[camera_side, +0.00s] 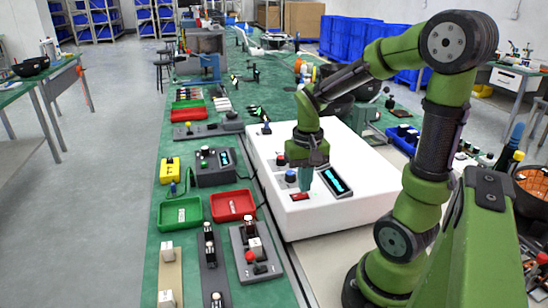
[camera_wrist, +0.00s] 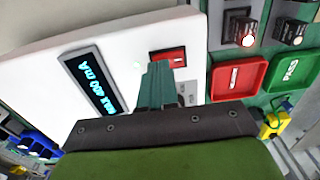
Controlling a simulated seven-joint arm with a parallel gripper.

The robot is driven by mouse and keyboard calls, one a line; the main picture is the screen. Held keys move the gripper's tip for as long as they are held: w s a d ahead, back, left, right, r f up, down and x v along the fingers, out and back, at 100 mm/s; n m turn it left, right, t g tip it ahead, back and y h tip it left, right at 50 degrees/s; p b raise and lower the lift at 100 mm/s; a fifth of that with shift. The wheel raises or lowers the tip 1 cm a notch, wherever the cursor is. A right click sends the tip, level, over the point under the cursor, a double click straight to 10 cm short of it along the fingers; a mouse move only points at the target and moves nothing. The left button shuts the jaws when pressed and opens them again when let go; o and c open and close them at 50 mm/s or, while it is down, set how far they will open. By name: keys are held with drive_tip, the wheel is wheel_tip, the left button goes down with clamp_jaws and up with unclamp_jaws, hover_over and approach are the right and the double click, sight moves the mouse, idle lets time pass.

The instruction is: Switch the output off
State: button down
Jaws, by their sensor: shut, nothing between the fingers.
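A white instrument box (camera_side: 360,185) stands on the green bench and bears a red switch (camera_side: 299,197) near its front left edge. The switch also shows in the wrist view (camera_wrist: 170,56), partly hidden by my fingers; I cannot tell which way it is set. My gripper (camera_side: 305,189) is shut and empty, pointing down at or just above the switch; contact cannot be told.
Blue (camera_side: 291,177) and red (camera_side: 281,160) knobs sit behind the switch on the box. A red tray (camera_side: 233,206) and a green tray (camera_side: 180,214) lie to the left. Small switch fixtures (camera_side: 254,252) stand in front on the bench.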

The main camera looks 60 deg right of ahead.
drive_tip(key=shift+f, duration=0.6)
drive_tip(key=shift+r, duration=3.5)
drive_tip(key=shift+w, duration=0.1)
drive_tip(key=shift+w+f, duration=0.15)
drive_tip(key=shift+f, duration=0.05)
drive_tip(key=a+r+n+t+y, duration=0.1)
drive_tip(key=a+r+n+t, duration=0.1)
drive_tip(key=a, duration=0.5)
drive_tip(key=s+a+r+n+t+y, duration=0.1)
drive_tip(key=a+r+n+t, duration=0.2)
drive_tip(key=a+t, duration=0.2)
drive_tip(key=a, duration=0.3)
drive_tip(key=shift+s, duration=0.1)
